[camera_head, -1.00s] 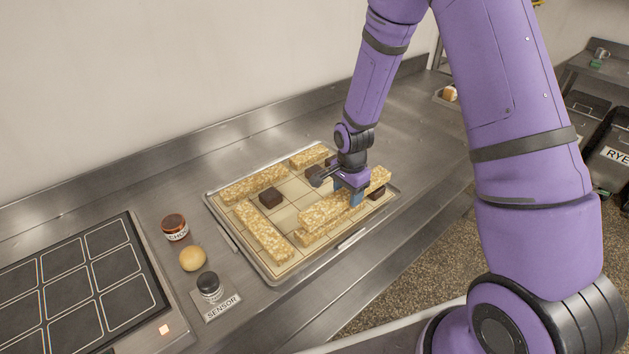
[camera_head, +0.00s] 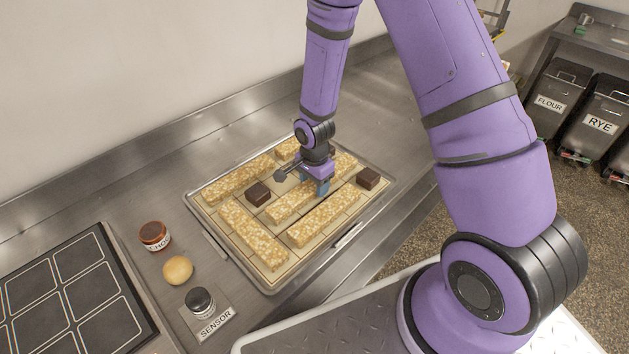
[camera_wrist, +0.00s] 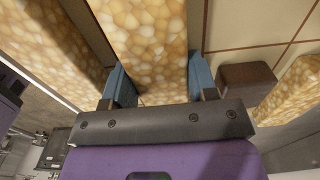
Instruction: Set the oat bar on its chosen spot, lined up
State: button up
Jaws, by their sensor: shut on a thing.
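My gripper (camera_head: 322,186) is shut on a long, pale golden, grainy oat bar (camera_head: 288,205) over the tray (camera_head: 268,287). In the wrist view the blue fingertips of my gripper (camera_wrist: 160,82) stand on either side of the held oat bar (camera_wrist: 148,35). In the head view the held bar lies roughly parallel to a neighbouring bar (camera_head: 325,218) on its front side, with a strip of tray between them. I cannot tell whether its underside touches the tray. My gripper hides part of it.
Other bars lie at the tray's back left (camera_head: 236,178), front left (camera_head: 252,237) and back (camera_head: 287,148). Dark brown blocks sit left (camera_head: 258,194) and right (camera_head: 368,178) of my gripper.

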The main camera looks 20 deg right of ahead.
jog(key=o, duration=1.1)
jog(key=shift+f, duration=0.1)
jog(key=shift+c, duration=0.2)
jog(key=s+d+r+n+t, duration=0.1)
jog(key=s+d+r+n, duration=0.2)
jog(key=r, duration=1.3)
jog(key=s+d+r+n+t, duration=0.1)
jog(key=s+r+n+t, duration=0.2)
jog(key=r, duration=1.3)
jog(key=s+d+r+n, duration=0.1)
jog(key=s+r+n, duration=0.2)
jog(key=s, duration=0.6)
jog(key=s+d+r+n+t, duration=0.1)
jog(key=s+d+r+n, duration=0.1)
jog(key=s+r+n, duration=0.2)
jog(key=shift+s+r+n, duration=0.3)
jog(key=shift+s+r, duration=1.5)
jog(key=shift+s, duration=0.75)
